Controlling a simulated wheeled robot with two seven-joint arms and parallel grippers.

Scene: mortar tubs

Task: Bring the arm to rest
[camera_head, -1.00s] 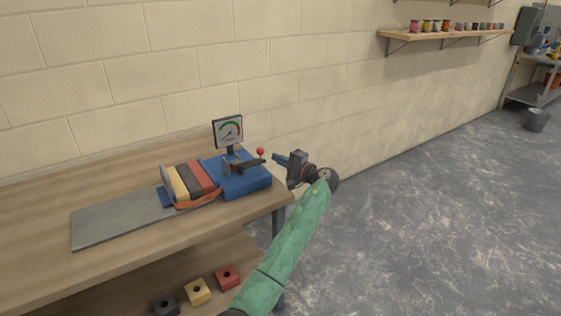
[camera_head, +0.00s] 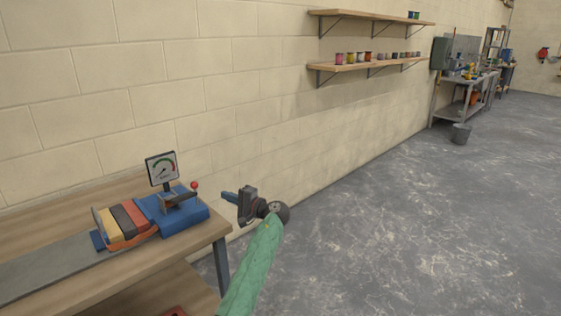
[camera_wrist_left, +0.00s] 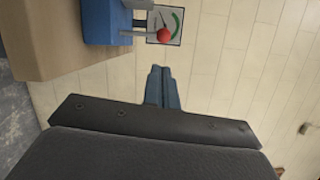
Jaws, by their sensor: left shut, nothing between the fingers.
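My left gripper (camera_head: 230,197) is at the end of my green-sleeved arm, just beyond the right end of the workbench. Its blue fingers are together with nothing between them; they also show in the left wrist view (camera_wrist_left: 162,88). In the left wrist view the red knob (camera_wrist_left: 164,35) lies beyond the fingertips. My right gripper is not in view.
Yellow, dark and red blocks (camera_head: 123,219) sit in the device on the wooden workbench (camera_head: 165,265). A grey plate (camera_head: 45,268) lies at left. Wall shelves (camera_head: 365,64) hold small tubs. The floor (camera_head: 390,220) at right is clear.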

